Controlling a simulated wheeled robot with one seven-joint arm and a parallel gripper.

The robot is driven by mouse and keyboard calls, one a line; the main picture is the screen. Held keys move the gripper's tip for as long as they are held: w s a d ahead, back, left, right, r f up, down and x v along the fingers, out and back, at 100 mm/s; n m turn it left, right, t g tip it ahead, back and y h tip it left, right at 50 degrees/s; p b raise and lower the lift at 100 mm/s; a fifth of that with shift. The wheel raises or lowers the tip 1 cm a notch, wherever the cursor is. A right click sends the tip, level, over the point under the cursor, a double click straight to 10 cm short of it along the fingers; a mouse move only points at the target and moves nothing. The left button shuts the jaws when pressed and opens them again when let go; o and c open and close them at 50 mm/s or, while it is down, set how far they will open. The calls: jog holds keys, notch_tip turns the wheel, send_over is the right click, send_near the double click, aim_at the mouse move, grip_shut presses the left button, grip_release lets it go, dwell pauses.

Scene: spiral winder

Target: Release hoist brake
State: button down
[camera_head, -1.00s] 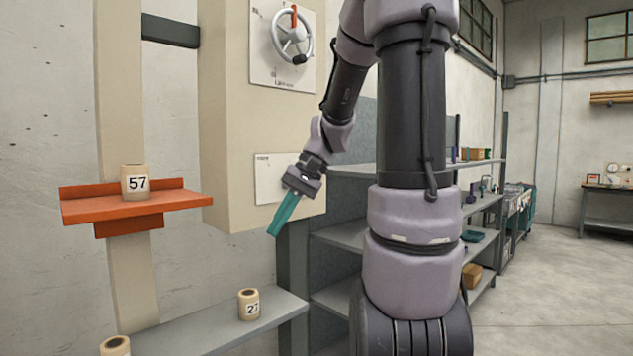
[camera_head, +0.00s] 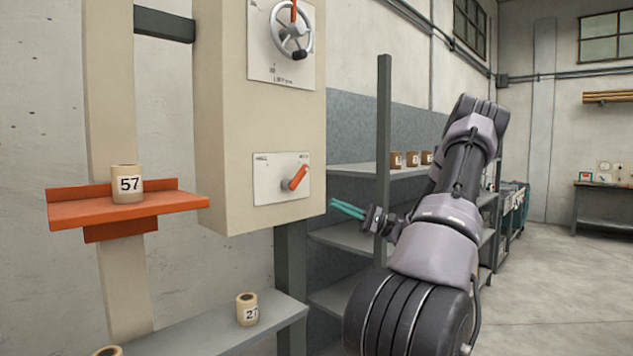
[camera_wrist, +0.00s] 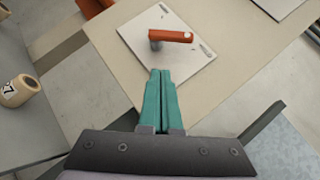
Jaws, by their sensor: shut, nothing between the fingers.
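An orange lever (camera_head: 299,177) sits on a white plate (camera_head: 268,187) low on the beige cabinet (camera_head: 225,110). The lever slants up and right, toward one of the small labels, which are too small to read. In the wrist view the lever (camera_wrist: 175,36) points right across its plate (camera_wrist: 140,42). My gripper (camera_head: 334,204) is right of the cabinet and a little below the lever, apart from it. Its teal fingers (camera_wrist: 160,72) are closed together and empty, pointing toward the plate in the wrist view.
A handwheel (camera_head: 293,32) is on an upper plate. An orange shelf (camera_head: 170,202) holds a spool marked 57 (camera_head: 127,184). A spool marked 21 (camera_head: 247,309) stands on a grey shelf (camera_head: 280,315). A post (camera_head: 384,130) and grey shelving stand behind my gripper.

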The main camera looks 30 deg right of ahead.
aim_at(299, 177)
jog(key=d+t, duration=0.1)
jog(key=d, duration=0.1)
jog(key=d+m+t, duration=0.1)
jog(key=d, duration=0.1)
jog(key=shift+w+f+t, duration=0.1)
jog(key=shift+f+t, duration=0.05)
jog(key=shift+t, duration=0.25)
jog(key=s+r+x, duration=0.1)
jog(key=s+x, duration=0.1)
jog(key=x, duration=1.1)
jog(key=shift+a, duration=0.4)
